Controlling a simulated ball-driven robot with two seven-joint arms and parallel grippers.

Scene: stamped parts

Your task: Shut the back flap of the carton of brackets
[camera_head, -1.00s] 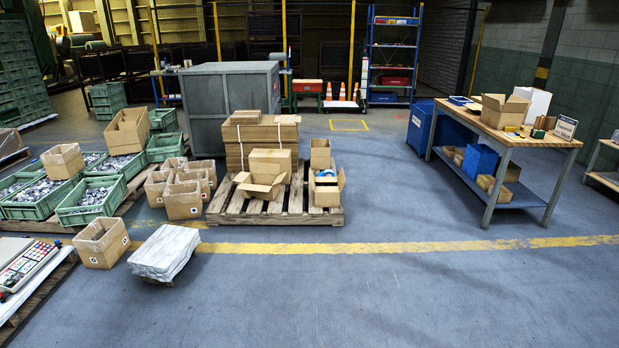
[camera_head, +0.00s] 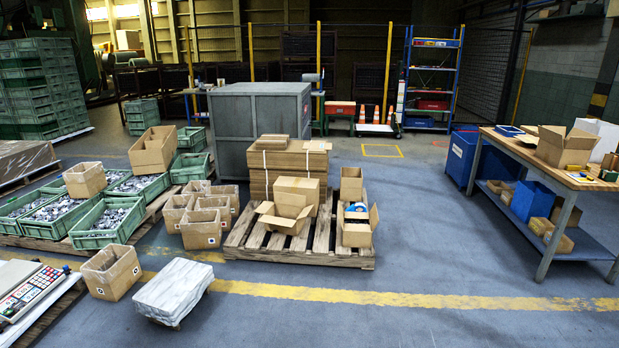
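Several open cartons are in view, and I cannot tell which one holds the brackets. On the wooden pallet (camera_head: 238,243) an open carton (camera_head: 288,216) with raised flaps stands at the front, next to a closed box. To its right an open carton (camera_head: 357,232) has side flaps spread out and something blue inside. On the workbench (camera_head: 520,150) at the right an open carton (camera_head: 564,150) has flaps sticking up and out; its contents are hidden. Neither of my grippers is in view.
A white wrapped stack (camera_head: 173,292) stands on the floor ahead, left of centre. Open cardboard boxes and green crates (camera_head: 107,222) of metal parts fill the left. A blue bin (camera_head: 532,201) sits on the bench's lower shelf. Floor between pallet and bench is clear.

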